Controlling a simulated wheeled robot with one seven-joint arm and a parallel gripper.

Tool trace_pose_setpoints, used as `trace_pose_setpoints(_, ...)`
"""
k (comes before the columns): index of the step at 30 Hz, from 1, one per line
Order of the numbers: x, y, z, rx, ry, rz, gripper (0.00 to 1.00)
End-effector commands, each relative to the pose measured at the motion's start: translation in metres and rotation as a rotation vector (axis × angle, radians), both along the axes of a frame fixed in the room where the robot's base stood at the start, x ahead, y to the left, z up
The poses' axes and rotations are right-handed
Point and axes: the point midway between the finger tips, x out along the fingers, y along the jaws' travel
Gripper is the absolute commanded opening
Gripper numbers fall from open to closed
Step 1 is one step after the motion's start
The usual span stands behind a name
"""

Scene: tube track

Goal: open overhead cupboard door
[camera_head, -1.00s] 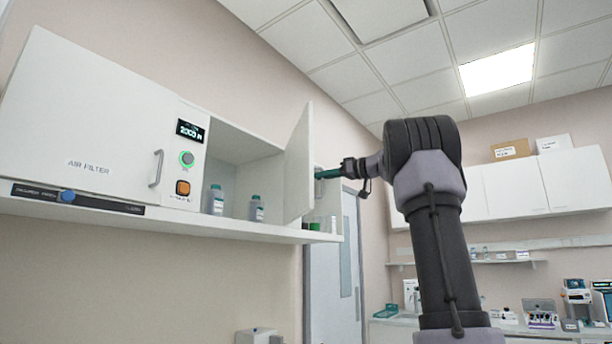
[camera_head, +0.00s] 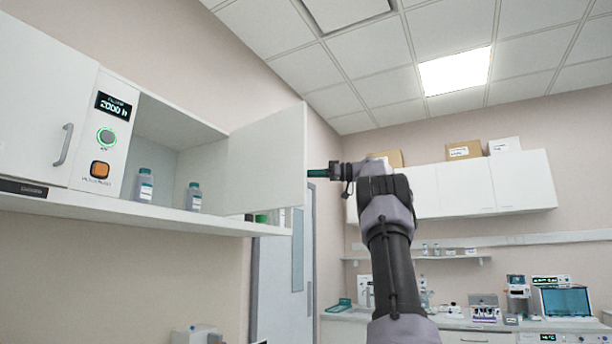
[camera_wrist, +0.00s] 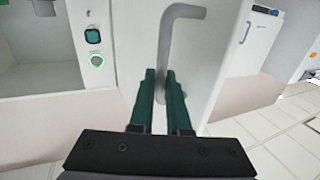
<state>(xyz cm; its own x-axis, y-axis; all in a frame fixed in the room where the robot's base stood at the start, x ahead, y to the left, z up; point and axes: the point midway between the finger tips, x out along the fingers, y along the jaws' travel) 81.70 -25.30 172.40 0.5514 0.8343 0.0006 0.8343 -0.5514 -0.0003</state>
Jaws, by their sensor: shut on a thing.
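The overhead cupboard door (camera_head: 262,160) is a white panel standing well open, swung out from the cupboard (camera_head: 165,128). The wrist view shows its grey bar handle (camera_wrist: 183,12) running down between the green fingers. My gripper (camera_head: 318,173) is at the outer face of the door, near its free edge; in the wrist view my gripper (camera_wrist: 163,75) is shut on the handle. In the head view the handle is hidden behind the door. Two bottles with green caps, one (camera_head: 144,186) and another (camera_head: 193,197), stand in the open cupboard.
A control panel (camera_head: 104,135) with a screen, a green-ringed button and an orange button is left of the opening. A closed cupboard door (camera_head: 40,95) is farther left. White wall cupboards (camera_head: 470,188) and a cluttered bench (camera_head: 470,322) stand at the back right.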

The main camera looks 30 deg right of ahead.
Motion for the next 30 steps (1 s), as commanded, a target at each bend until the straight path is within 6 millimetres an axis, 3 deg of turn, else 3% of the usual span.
trace_pose_setpoints(11,0.001,0.001,0.0,-0.001,-0.001,0.001,0.0)
trace_pose_setpoints(12,0.001,0.001,0.0,-0.001,-0.001,0.001,0.3)
trace_pose_setpoints(13,0.001,0.001,0.0,-0.001,-0.001,0.001,0.41)
trace_pose_setpoints(14,0.001,0.001,0.0,-0.001,-0.001,0.001,0.45)
trace_pose_setpoints(24,-0.001,-0.002,0.0,-0.001,-0.001,-0.001,0.45)
trace_pose_setpoints(30,-0.016,-0.026,0.0,0.0,0.0,-0.004,0.45)
